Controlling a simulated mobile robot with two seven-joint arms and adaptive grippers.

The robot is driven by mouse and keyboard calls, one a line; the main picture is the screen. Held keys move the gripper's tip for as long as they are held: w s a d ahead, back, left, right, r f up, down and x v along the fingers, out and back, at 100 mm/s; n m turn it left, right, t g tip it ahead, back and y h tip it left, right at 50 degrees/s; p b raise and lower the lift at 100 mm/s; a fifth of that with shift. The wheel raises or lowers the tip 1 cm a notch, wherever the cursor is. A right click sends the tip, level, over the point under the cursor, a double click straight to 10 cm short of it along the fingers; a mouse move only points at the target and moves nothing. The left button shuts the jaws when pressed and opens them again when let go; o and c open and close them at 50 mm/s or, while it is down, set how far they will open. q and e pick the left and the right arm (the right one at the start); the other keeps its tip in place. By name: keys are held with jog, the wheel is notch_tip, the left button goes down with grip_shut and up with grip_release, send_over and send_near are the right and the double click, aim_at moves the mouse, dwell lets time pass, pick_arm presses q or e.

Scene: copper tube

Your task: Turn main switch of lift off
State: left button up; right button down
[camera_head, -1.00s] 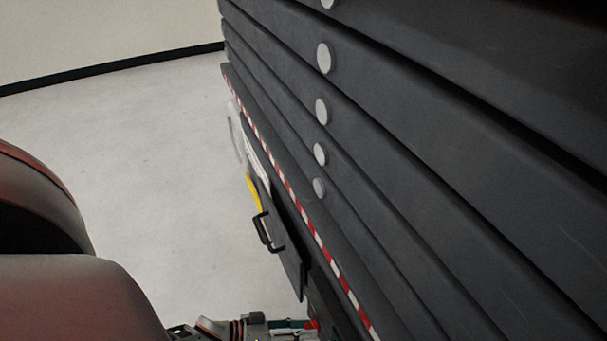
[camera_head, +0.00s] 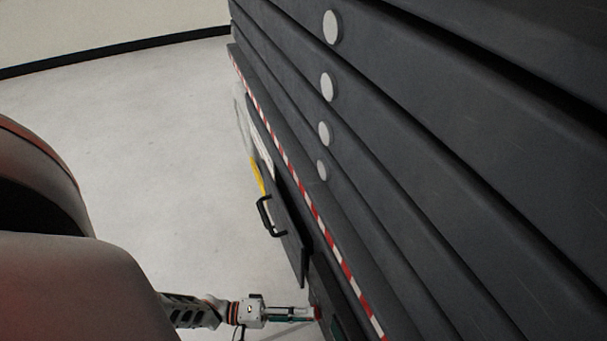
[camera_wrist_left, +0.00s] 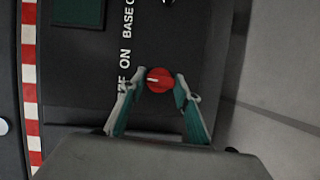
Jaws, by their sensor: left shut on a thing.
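The red rotary main switch (camera_wrist_left: 160,79) sits on the dark side panel of the lift (camera_head: 440,190), and a light mark shows on its face. In the left wrist view my left gripper (camera_wrist_left: 160,84) has its two teal-and-grey fingers on either side of the switch, shut on it. In the head view my left gripper (camera_head: 308,314) reaches the lift's side at the bottom, with a bit of the red switch (camera_head: 317,312) at its tips. White lettering including "ON" (camera_wrist_left: 125,57) is beside the switch. My right gripper is not in view.
A black handle (camera_head: 268,215) sticks out of the lift's side beyond my gripper. A red-and-white striped edge (camera_head: 318,217) runs along the lift. Pale open floor (camera_head: 150,140) lies to the left. A dark green square (camera_wrist_left: 78,12) is on the panel.

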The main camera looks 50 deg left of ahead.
pick_arm(q)
jog(key=shift+n, duration=0.5)
dwell(0.3)
jog(key=o, duration=1.1)
jog(key=shift+o, duration=0.2)
jog(key=v, duration=0.7)
jog(key=shift+s+f, duration=0.2)
jog(key=shift+a, duration=0.1)
